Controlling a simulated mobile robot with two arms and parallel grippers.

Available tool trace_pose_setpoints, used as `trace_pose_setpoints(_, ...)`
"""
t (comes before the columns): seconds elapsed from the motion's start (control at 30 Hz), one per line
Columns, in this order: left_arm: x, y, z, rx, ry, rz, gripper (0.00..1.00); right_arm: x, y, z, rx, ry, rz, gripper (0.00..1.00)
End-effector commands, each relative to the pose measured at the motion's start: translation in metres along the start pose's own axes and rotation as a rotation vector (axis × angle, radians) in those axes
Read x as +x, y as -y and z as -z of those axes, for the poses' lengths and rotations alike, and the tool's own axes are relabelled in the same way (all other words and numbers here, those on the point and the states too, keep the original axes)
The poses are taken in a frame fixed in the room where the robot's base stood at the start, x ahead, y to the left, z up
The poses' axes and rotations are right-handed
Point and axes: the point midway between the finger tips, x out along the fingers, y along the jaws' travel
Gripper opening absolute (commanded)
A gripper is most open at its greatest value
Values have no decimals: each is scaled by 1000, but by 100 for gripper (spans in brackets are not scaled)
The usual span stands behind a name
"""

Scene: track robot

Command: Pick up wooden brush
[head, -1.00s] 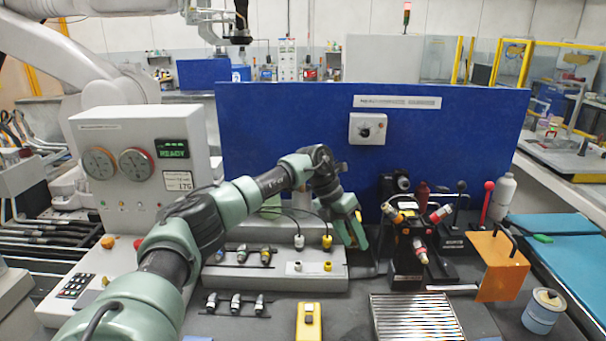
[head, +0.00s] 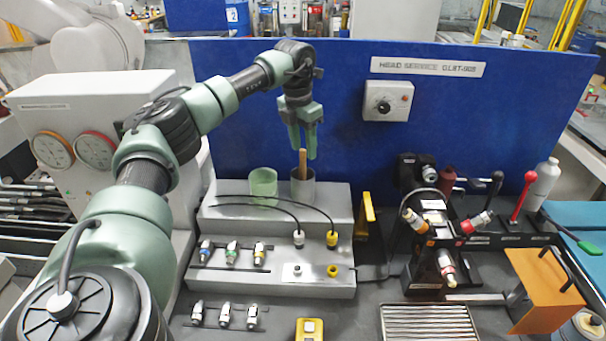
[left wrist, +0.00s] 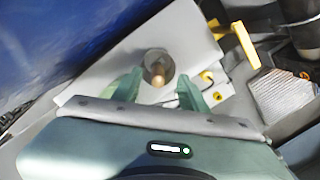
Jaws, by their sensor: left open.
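The wooden brush (head: 302,161) stands upright in a grey cup (head: 303,187) on the back step of the grey stand; only its light wooden handle shows above the rim. My left gripper (head: 305,156) points down just above the handle, its green fingers apart. In the left wrist view the brush (left wrist: 157,74) is seen nearly end-on inside the cup (left wrist: 153,60), ahead of and between the open fingertips of my left gripper (left wrist: 160,84). The fingers do not appear to touch it. My right gripper is not in view.
A pale green cup (head: 263,184) stands left of the grey cup. The blue panel (head: 240,120) rises close behind. A yellow bracket (head: 367,214) stands to the right, and black cables with white and yellow plugs lie across the grey stand (head: 225,232).

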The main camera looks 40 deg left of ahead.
Motion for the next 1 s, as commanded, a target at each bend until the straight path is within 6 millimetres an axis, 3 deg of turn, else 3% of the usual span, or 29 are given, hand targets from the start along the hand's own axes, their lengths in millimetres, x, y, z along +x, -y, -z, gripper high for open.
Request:
trace_pose_setpoints(0.23, 30, -2, 4, -1, -5, 2, 43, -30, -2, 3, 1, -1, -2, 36)
trace_pose_setpoints(0.4, 50, -2, 4, 0, -1, 1, 43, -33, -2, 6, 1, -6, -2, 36)
trace_pose_setpoints(0.63, 54, -2, 3, 0, 1, 1, 43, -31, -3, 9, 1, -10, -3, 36)
trace_pose_setpoints(0.67, 54, -2, 3, 0, 1, 1, 40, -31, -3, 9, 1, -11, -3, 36)
trace_pose_setpoints(0.8, 54, -2, 3, 0, 1, 1, 1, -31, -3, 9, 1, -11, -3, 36)
trace_pose_setpoints(1.0, 53, -2, 3, 0, 2, 1, 0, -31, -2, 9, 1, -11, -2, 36)
